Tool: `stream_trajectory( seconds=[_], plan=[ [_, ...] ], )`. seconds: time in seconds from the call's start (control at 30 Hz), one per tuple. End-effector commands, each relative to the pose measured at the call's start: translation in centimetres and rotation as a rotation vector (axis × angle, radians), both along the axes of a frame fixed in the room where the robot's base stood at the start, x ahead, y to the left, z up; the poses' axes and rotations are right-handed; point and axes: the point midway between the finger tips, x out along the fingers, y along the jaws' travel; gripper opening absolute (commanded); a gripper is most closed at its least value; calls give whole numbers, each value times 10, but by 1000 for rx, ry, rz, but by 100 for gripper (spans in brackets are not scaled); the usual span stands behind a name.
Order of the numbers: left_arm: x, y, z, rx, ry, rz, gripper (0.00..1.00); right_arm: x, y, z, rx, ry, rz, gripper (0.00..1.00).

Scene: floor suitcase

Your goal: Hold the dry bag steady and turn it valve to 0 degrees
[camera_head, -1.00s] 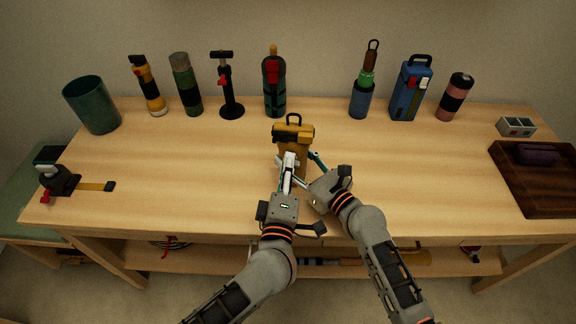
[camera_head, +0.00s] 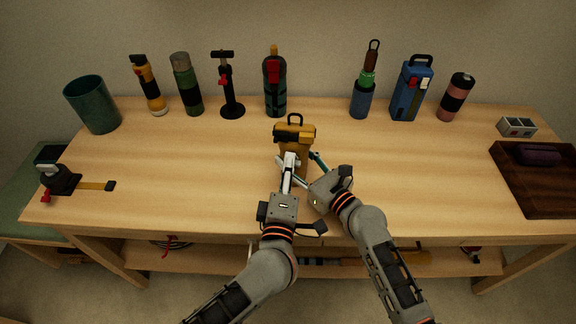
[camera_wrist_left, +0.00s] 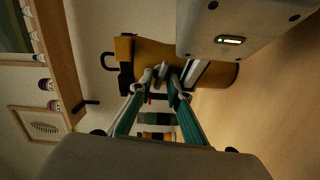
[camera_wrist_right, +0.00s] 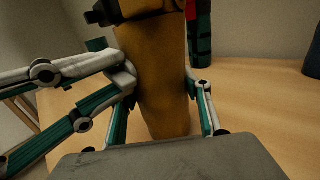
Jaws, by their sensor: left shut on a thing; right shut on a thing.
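The dry bag (camera_head: 294,133) is yellow with a black top and a loop handle. The valve's angle cannot be read. The yellow body also shows in the left wrist view (camera_wrist_left: 218,72).
Bottles, flashlights and a pump line the back. A green bin (camera_head: 92,104) stands at left, with a black clamp-like tool (camera_head: 60,181) in front. The table around the bag is clear.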

Motion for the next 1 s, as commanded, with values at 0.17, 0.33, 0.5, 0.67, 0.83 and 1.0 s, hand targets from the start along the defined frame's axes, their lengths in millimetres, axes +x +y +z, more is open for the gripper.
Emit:
stream_trajectory(
  seconds=[0.17,0.33,0.5,0.67,0.83,1.0],
  plan=[
    [-3,-7,-3,0,5,-15,0,-3,7,1,0,-4,14,18],
    [-3,-7,-3,0,5,-15,0,-3,8,2,1,-3,14,18],
    [-3,-7,-3,0,5,-15,24,-3,8,2,1,-3,14,18],
    [-3,-7,-3,0,6,-15,24,-3,8,2,3,-3,14,18],
    [-5,-6,-3,0,5,-13,24,-3,8,2,5,-3,14,18],
    [-15,-5,-3,1,6,-13,24,-2,7,2,6,-1,12,18]
  ],
)
